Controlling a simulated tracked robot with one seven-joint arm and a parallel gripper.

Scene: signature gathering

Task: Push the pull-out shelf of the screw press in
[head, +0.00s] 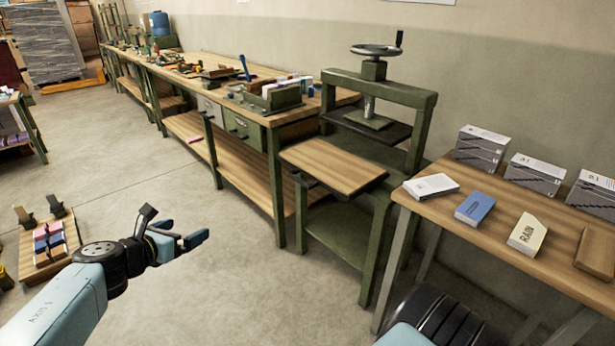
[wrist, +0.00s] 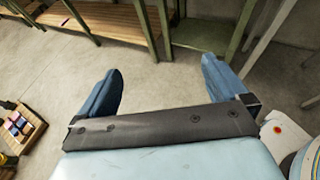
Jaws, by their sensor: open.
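The screw press (head: 427,130) stands between the workbench and the table at right, a green frame with a black handwheel on top. Its pull-out shelf (head: 333,166), a wooden board, sticks out from the front of the press toward me, with a dark handle at its front left edge. My gripper (head: 190,232) is open and empty, low over the floor, left of the press and apart from the shelf. In the wrist view, my gripper's blue fingers (wrist: 160,85) are spread with nothing between them. Green legs and a low shelf show beyond them; the pull-out shelf is not recognisable there.
A long workbench (head: 232,160) with tools runs along the wall at left. A table (head: 485,215) with books and boxed stacks stands at right. A low wooden tray (head: 47,250) of coloured blocks is on the floor at left. Open floor lies before the press.

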